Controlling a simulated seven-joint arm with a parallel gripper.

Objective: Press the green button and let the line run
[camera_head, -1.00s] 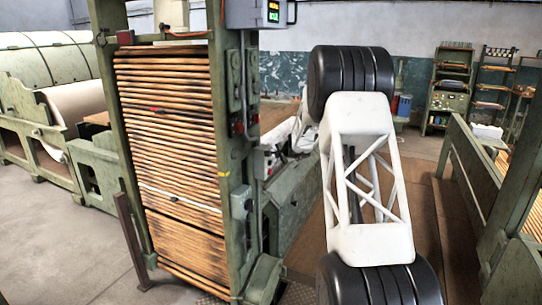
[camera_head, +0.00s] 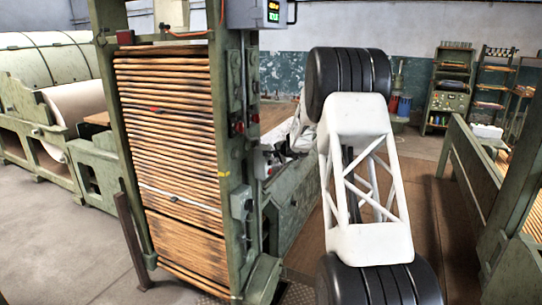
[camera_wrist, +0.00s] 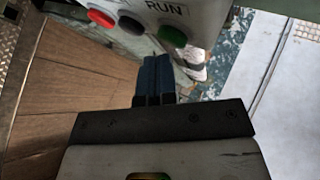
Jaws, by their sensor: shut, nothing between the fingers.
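The green button (camera_wrist: 172,37) is at the right end of a light control box (camera_wrist: 150,14) at the top of the wrist view, under the word RUN. A black button (camera_wrist: 131,25) and a red button (camera_wrist: 101,18) sit to its left. My gripper (camera_wrist: 155,62) has its blue fingers together, with nothing between them. The fingertips are just below the green button in the picture, slightly left of it, and appear apart from it. In the head view my arm hides most of the gripper, and I cannot make out the green button.
A green machine frame (camera_head: 235,180) holding a stack of wooden slats (camera_head: 165,110) stands left of my arm. A display box (camera_head: 255,13) with orange and green lit text is at its top. Green rails (camera_head: 470,165) stand at right. Shelves (camera_head: 448,85) are at the back.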

